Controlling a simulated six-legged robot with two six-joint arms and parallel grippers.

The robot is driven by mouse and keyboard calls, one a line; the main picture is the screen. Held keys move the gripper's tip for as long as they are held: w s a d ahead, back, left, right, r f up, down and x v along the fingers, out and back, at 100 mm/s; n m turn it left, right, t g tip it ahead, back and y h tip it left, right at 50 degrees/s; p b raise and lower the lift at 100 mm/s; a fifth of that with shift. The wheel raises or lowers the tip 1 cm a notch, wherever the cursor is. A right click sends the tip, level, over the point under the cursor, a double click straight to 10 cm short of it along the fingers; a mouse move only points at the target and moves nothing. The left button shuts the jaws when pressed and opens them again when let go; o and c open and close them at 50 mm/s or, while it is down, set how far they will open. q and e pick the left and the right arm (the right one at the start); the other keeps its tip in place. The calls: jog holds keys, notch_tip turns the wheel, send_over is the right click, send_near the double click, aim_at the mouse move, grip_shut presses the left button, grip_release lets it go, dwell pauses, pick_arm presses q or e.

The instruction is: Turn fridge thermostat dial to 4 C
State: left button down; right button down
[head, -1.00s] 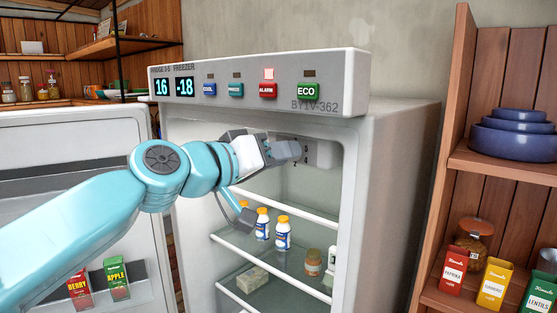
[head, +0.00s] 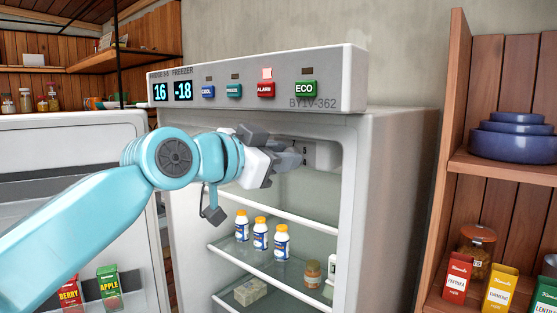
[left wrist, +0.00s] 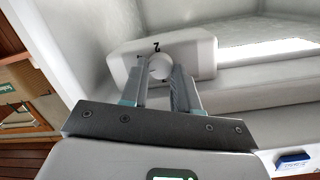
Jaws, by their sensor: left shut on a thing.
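The thermostat dial (left wrist: 160,67) is a round white knob on a pale housing, which also shows inside the fridge top in the head view (head: 325,155). In the left wrist view a dark mark like a 2 is above the knob. My left gripper (head: 297,156) is shut on the dial, its fingers on either side of it (left wrist: 160,80). In the head view the gripper hides the knob. The fridge display (head: 160,92) reads 16, and the freezer display (head: 183,91) reads -18. My right gripper is out of view.
The fridge door (head: 70,140) stands open at the left, with BERRY and APPLE cartons (head: 109,288). White bottles with orange caps (head: 260,234) stand on a shelf below my gripper. The red ALARM button (head: 266,90) has a lit lamp above it. A wooden shelf (head: 490,165) is at the right.

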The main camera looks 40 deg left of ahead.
pick_arm(q)
jog(key=shift+d+m+y+b, duration=0.1)
jog(key=shift+m+y+b, duration=0.25)
jog(key=shift+m, duration=1.45)
jog(key=shift+d+m+y+b, duration=0.1)
jog(key=shift+m+y+b, duration=0.25)
jog(key=shift+m, duration=1.45)
jog(key=c, duration=1.2)
grip_release()
jog(key=shift+o, duration=0.5)
jog(key=shift+w, duration=0.15)
